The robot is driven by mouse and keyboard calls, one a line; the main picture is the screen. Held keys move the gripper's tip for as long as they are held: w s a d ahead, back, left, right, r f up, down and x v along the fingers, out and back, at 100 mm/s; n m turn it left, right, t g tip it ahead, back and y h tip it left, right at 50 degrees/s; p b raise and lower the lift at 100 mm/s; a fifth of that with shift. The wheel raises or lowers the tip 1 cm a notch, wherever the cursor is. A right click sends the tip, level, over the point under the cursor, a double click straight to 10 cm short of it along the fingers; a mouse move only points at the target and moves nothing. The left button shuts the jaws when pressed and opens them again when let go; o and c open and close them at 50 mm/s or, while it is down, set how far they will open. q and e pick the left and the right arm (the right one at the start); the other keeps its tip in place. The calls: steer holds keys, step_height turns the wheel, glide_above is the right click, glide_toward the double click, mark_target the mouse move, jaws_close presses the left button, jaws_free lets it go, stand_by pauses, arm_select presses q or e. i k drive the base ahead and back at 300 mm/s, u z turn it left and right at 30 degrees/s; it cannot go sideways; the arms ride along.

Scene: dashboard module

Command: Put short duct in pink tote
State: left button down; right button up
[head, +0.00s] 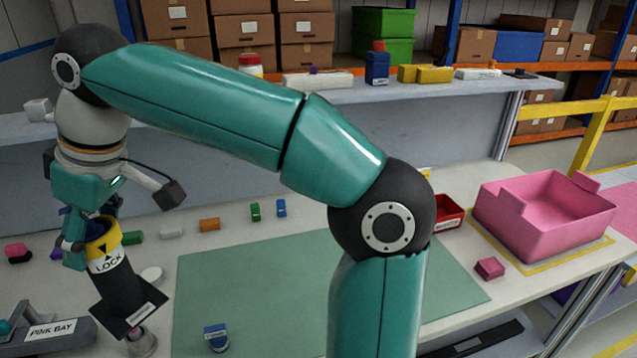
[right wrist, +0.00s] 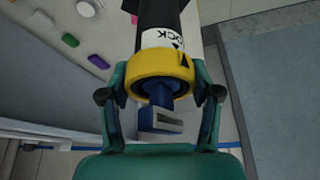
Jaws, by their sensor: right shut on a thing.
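My right gripper (head: 90,228) is shut around the yellow collar (head: 103,230) of a black tube (head: 120,285) marked LOCK, at the left of the head view. The tube leans and ends in a dark square plate with a white label. No marking shows whether it is the short duct. In the right wrist view my right gripper (right wrist: 160,75) has a finger on each side of the yellow collar (right wrist: 160,68). A blue part (right wrist: 160,119) sits at the collar's open end. The pink tote (head: 500,215) stands at the right of the bench, apart from the gripper. My left gripper is not visible.
A green mat (head: 260,270) covers the bench's middle, with a blue block (head: 215,338) on it. Several small coloured blocks lie behind. A red bin (head: 448,212) and pink block (head: 489,268) are near the tote.

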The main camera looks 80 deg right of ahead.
mark_target(544, 207)
steer(key=u, duration=0.2)
steer(key=k, duration=2.55)
steer(key=u, duration=0.5)
steer(key=i, duration=0.1)
steer(key=z, duration=2.45)
steer(key=i, duration=0.4)
